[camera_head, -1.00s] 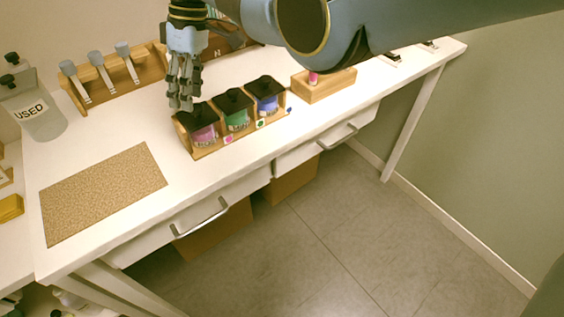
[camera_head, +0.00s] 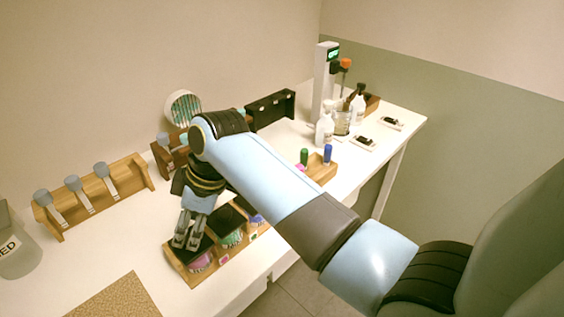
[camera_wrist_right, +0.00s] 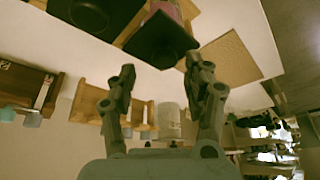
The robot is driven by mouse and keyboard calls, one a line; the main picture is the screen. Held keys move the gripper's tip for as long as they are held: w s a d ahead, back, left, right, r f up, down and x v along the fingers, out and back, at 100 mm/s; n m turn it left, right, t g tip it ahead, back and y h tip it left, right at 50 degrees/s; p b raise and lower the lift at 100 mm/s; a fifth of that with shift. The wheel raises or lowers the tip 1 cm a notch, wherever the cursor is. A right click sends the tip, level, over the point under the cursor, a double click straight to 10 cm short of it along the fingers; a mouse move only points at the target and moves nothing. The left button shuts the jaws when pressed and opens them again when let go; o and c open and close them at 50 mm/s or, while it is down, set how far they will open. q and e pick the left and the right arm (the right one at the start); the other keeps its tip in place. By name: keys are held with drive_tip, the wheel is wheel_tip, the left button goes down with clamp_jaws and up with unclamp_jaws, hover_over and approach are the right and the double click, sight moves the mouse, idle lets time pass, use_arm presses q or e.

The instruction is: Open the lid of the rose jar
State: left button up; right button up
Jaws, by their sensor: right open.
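The rose jar, with pink contents (camera_head: 201,262) and a square black lid (camera_head: 207,243), stands at the near left end of a wooden rack (camera_head: 185,277). Its lid looks closed. My right gripper (camera_head: 186,243) is open, fingers pointing down at the lid, partly covering it in the head view. In the right wrist view the black lid (camera_wrist_right: 160,40) lies just beyond and between the spread fingertips (camera_wrist_right: 160,68). I cannot tell whether they touch it. My left gripper is not in view.
Beside it in the rack are a green jar (camera_head: 232,238) and a blue jar (camera_head: 257,219), partly behind my right arm. A wooden holder with scoops (camera_head: 98,195) stands at the left, a cork mat (camera_head: 115,300) in front. Bottles (camera_head: 325,128) stand farther right.

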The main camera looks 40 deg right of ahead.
drive_tip(key=s+v, duration=0.1)
drive_tip(key=v, duration=0.7)
drive_tip(key=s+d+f+m+h+b, duration=0.1)
drive_tip(key=s+d+f+m+b, duration=0.1)
drive_tip(key=f, duration=0.7)
drive_tip(key=s+d+f+m+h+b, duration=0.1)
drive_tip(key=s+d+f+m+b, duration=0.1)
drive_tip(key=s+f, duration=0.4)
drive_tip(key=s+d+f+m+h+b, duration=0.1)
drive_tip(key=s+d+f+b, duration=0.3)
drive_tip(key=f, duration=0.9)
drive_tip(key=shift+s+d+m+b, duration=0.35)
drive_tip(key=shift+d+m, duration=0.2)
drive_tip(key=shift+m, duration=0.35)
drive_tip(key=shift+w, duration=0.1)
